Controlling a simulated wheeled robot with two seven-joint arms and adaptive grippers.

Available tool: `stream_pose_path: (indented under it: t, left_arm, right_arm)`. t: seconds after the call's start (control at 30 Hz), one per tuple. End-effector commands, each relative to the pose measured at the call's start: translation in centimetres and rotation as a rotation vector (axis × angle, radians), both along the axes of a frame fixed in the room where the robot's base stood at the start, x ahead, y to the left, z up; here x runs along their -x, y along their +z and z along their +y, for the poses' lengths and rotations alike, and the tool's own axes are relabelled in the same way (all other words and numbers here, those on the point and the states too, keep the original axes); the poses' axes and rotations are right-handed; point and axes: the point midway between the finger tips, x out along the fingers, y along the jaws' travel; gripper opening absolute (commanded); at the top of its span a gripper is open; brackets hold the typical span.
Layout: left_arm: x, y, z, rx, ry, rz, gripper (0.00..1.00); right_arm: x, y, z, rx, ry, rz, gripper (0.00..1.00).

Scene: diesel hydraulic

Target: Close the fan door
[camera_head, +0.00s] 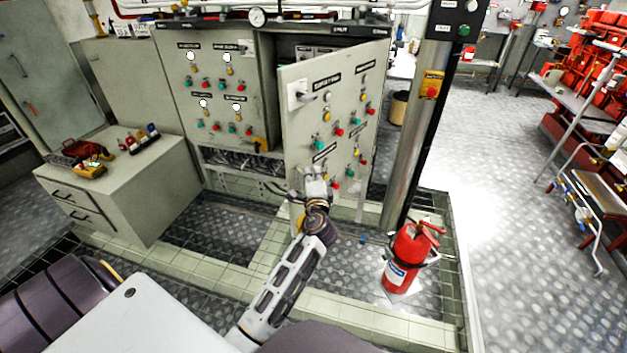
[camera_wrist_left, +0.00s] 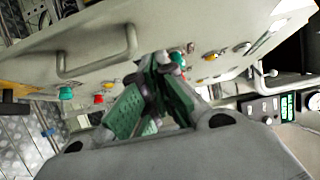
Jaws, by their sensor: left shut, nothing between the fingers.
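The fan door, taken here as the grey cabinet door (camera_head: 345,105) with labels, a switch and coloured buttons, stands ajar in the head view, with a dark gap into the cabinet behind its upper edge. My left gripper (camera_head: 316,178) is in front of the door's lower part, near its lower buttons. It is shut and empty. In the left wrist view its green-padded fingers (camera_wrist_left: 153,100) are close to a pale panel (camera_wrist_left: 190,30) with a bar handle (camera_wrist_left: 97,62) and buttons; contact cannot be told. My right gripper is not in view.
The neighbouring cabinet panel (camera_head: 207,85) is at the left. A metal post (camera_head: 410,140) stands right of the door. A red fire extinguisher (camera_head: 405,262) stands on the floor to the right of my arm. A low drawer cabinet (camera_head: 120,195) is at the left.

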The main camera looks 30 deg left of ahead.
Motion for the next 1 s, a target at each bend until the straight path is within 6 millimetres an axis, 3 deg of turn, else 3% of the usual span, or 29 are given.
stream_pose_path:
  t: [0.1,0.43,1.0]
  left_arm:
    - [-1.0,0.1,0.7,-0.001,0.000,-0.002,0.00]
    - [-1.5,0.1,4.1,-0.003,0.000,0.000,0.00]
    - [-1.6,0.0,4.6,0.000,-0.001,0.000,0.00]
  right_arm:
    - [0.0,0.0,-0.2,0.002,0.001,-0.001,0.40]
    - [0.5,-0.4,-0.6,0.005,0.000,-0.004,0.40]
    - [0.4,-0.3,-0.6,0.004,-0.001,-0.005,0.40]
